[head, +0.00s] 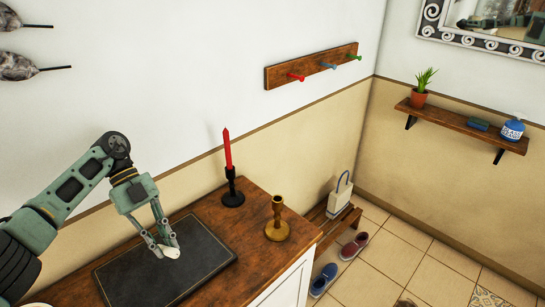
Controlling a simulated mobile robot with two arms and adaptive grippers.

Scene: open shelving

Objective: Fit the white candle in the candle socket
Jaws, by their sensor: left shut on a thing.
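My left gripper (165,248) comes in from the left and is shut on a small white thing, which looks like the white candle (172,253). The fingers hide part of it, and its tilt is hard to tell. It is low over the dark board on the wooden cabinet top; I cannot tell if it touches. A brass-coloured candle holder (277,222) stands upright to the right of the gripper, its top socket empty as far as I see. My right gripper is out of view.
A black candlestick (233,193) with a red candle (227,150) stands behind, between gripper and brass holder. The dark board (205,265) lies flat on the cabinet top (255,250). A bench with a bag (340,196) stands right, beyond the cabinet edge.

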